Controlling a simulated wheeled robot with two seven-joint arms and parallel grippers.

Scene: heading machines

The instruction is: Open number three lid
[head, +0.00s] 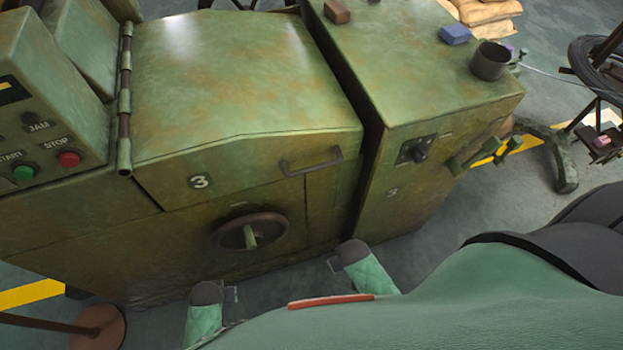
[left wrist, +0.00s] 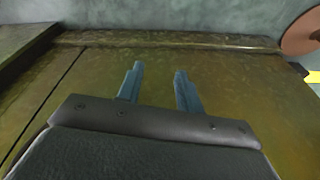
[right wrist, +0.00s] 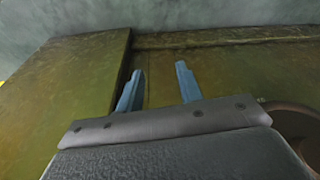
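In the head view my two forearms end low in front of the machine, below the handle. My left gripper (left wrist: 158,70) is open and empty, facing the green front panel. My right gripper (right wrist: 159,70) is also open and empty, near a panel seam. Neither touches the handle.
A handwheel (head: 249,232) sticks out below the lid. A control panel (head: 45,140) with green and red buttons is at left. The right cabinet (head: 440,90) carries a cup (head: 491,60) and a blue block (head: 455,35). A post base (head: 98,327) stands at lower left.

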